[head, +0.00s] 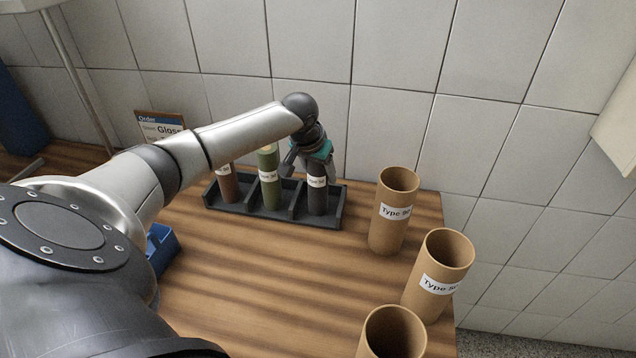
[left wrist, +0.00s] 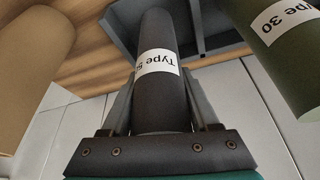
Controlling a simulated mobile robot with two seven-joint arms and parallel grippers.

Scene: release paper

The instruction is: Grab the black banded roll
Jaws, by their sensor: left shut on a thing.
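The black roll (head: 317,196) with a white label band stands upright in the right compartment of the dark rack (head: 250,213). My left gripper (head: 313,166) reaches down to its top from above and is shut on it. In the left wrist view the black roll (left wrist: 158,40) lies between the two fingers of my left gripper (left wrist: 160,112), its label reading "Type" and a partly hidden number. A green roll (head: 269,180) stands in the middle compartment, and its "Type 30" label shows in the left wrist view (left wrist: 285,45). A reddish-brown roll (head: 228,186) stands in the left compartment. My right gripper is not in view.
Three open brown cardboard tubes stand along the table's right side: a far one (head: 391,225), a middle one (head: 432,265) and a near one (head: 392,335). A blue object (head: 163,250) lies at left. An order sign (head: 160,124) stands behind the rack, near the tiled wall.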

